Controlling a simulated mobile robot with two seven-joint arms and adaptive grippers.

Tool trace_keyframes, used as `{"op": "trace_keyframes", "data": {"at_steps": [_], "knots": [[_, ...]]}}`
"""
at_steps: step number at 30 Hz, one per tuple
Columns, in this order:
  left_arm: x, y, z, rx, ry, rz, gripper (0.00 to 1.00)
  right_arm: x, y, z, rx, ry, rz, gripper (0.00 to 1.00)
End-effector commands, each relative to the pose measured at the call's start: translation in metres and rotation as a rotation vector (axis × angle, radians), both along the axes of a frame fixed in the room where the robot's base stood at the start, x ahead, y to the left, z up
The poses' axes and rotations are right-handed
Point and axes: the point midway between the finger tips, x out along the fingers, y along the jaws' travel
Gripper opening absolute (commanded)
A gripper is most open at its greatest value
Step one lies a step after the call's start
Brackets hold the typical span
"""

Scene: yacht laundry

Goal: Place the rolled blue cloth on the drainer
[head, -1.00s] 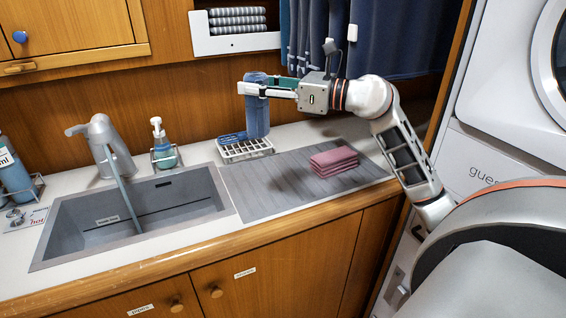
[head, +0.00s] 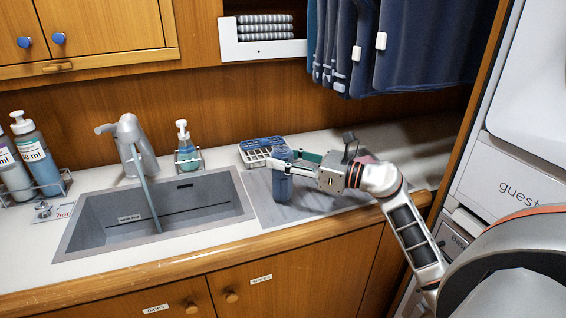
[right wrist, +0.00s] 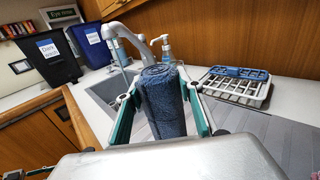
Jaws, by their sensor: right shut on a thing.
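The rolled blue cloth (head: 281,184) stands upright between the fingers of my right gripper (head: 283,159), which is shut on it. It also shows in the right wrist view (right wrist: 165,108), with a finger on each side. In the head view its lower end is over the grey ribbed drainer (head: 305,207), right of the sink and in front of the white rack. I cannot tell whether that end touches the surface. My left gripper is not in view.
The white slatted rack (head: 255,158) with a blue item on it stands close behind the cloth. The sink (head: 185,213) with its tap (head: 132,145) is to the left. A pink folded stack (head: 366,158) is mostly hidden behind my right arm. Hanging blue cloths (head: 425,50) are above.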

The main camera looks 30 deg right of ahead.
Motion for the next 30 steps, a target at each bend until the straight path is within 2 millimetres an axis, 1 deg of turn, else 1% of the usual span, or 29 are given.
{"op": "trace_keyframes", "data": {"at_steps": [1, 3, 11, 15, 16, 17, 18, 26, 30], "knots": [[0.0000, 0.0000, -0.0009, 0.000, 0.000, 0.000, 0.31, 0.0000, 0.0000, -0.0053, 0.002, 0.000, 0.000, 0.00], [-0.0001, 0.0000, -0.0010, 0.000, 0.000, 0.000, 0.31, -0.0001, -0.0001, -0.0083, 0.001, -0.001, 0.000, 0.00], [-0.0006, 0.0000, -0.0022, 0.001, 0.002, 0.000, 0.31, 0.0000, 0.0000, -0.0085, -0.001, -0.002, 0.000, 0.00], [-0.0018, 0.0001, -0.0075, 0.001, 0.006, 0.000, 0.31, 0.0000, -0.0002, -0.0130, -0.002, -0.002, -0.001, 0.00], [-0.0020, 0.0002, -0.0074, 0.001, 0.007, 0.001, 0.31, 0.0001, -0.0001, -0.0129, -0.002, -0.001, -0.001, 0.41], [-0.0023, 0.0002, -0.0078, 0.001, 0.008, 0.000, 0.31, 0.0001, -0.0001, -0.0123, -0.001, -0.002, -0.001, 0.49], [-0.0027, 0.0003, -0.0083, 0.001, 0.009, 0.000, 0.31, 0.0001, -0.0001, -0.0120, -0.001, -0.002, -0.001, 0.53], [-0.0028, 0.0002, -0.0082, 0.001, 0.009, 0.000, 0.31, 0.0000, 0.0000, -0.0118, -0.001, -0.002, 0.000, 0.53], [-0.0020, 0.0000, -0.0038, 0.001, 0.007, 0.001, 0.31, 0.0000, 0.0002, -0.0075, 0.000, -0.002, 0.000, 0.53]]}}
